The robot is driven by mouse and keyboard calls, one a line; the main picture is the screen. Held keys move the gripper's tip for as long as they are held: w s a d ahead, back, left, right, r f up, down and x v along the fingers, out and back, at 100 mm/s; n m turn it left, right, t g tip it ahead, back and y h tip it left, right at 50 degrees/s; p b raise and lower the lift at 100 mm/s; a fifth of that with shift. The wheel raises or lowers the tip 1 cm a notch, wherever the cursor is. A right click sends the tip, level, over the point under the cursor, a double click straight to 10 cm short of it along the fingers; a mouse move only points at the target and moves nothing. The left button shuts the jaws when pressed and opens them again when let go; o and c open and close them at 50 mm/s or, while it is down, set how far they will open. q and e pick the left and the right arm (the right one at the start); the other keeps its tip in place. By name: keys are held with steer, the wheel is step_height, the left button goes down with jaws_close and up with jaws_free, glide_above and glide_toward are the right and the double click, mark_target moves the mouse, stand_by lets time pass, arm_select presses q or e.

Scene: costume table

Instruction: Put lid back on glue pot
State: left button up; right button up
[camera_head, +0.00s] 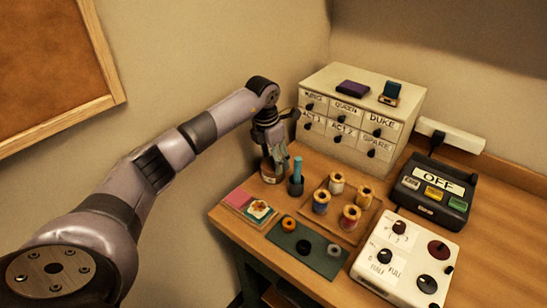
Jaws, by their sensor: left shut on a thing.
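The glue pot (269,173), a small brown jar with a pale label, stands at the table's far left corner. My left gripper (277,160) points down right over the pot and covers its top. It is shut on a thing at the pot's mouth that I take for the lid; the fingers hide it. I cannot tell whether the lid touches the pot's rim or is level. My right gripper is not in view.
A dark cup with a teal stick (296,184) stands close right of the pot. Nearby are a spool tray (336,228), a green mat (282,240) and coloured cards (238,199). A labelled drawer box (345,92) stands behind; a switch box (432,190) and white control panel (408,257) are right.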

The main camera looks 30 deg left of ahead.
arm_select(q)
steer(key=o, duration=1.1)
steer(key=o, duration=0.5)
steer(key=shift+c, duration=0.2)
steer(key=shift+r, duration=0.1)
steer(key=shift+r+p, duration=2.45)
steer(key=shift+r, duration=1)
steer(key=shift+c, duration=0.4)
